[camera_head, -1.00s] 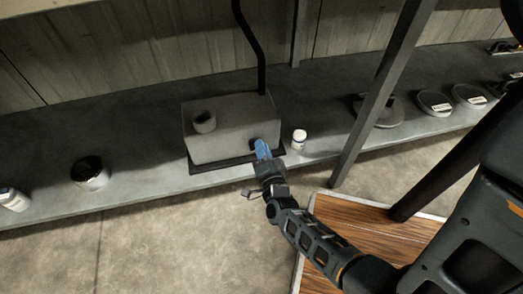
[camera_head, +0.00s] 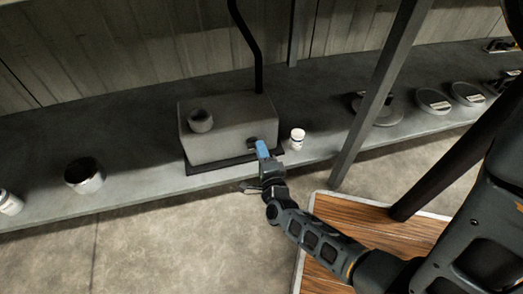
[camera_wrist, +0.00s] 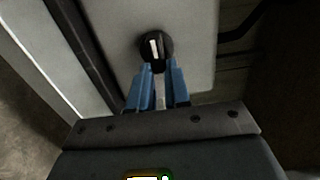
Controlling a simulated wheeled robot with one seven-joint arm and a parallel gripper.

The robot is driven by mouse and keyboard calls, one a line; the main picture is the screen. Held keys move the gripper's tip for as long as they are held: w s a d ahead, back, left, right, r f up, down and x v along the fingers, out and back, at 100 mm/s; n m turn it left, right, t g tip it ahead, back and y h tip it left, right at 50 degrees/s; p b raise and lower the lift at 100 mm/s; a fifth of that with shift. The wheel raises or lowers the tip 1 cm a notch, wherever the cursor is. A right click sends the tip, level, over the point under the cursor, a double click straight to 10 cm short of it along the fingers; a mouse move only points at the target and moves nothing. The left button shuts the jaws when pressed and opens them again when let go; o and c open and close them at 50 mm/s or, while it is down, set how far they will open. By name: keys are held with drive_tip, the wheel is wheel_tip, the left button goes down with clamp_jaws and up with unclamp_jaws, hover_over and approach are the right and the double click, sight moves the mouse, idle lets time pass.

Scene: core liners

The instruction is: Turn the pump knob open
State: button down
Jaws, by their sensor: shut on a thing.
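The pump is a grey box (camera_head: 235,135) on a dark base on the shelf. Its black round knob (camera_wrist: 156,46), with a white pointer stripe, is on the face towards me. The stripe stands nearly upright in the wrist view, leaning slightly. My gripper (camera_head: 261,148) reaches the knob from the front right in the head view. Its blue fingers (camera_wrist: 161,68) are close together with their tips at the knob's lower edge, shut on it. The fingertips hide part of the knob, and the exact contact is hard to see.
A small white bottle (camera_head: 298,139) stands just right of the pump. A dark pipe (camera_head: 247,45) rises behind it. A dark can (camera_head: 84,177) and another white bottle (camera_head: 9,203) stand at left. A slanted metal post (camera_head: 375,100) is to the right.

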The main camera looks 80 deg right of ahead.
drive_tip(key=shift+f, duration=0.1)
idle(0.3)
drive_tip(key=c, duration=1.1)
unclamp_jaws()
drive_tip(key=shift+p+v, duration=1.05)
drive_tip(key=shift+v, duration=2.9)
drive_tip(key=shift+s+a, duration=0.1)
drive_tip(key=s+a+r+n+t+y, duration=0.3)
drive_tip(key=s+a+r+n+y, duration=0.35)
drive_tip(key=a+r+n, duration=0.65)
drive_tip(key=s+a+r+n+t+y, duration=0.3)
drive_tip(key=a+r+n+y, duration=0.55)
drive_tip(key=r+n, duration=0.7)
drive_tip(key=shift+n+y, duration=0.3)
drive_tip(key=shift+n, duration=0.45)
wheel_tip(320, 180, up, 32)
drive_tip(key=p, duration=3.3)
drive_tip(key=shift+d+r, duration=0.15)
drive_tip(key=shift+r, duration=0.05)
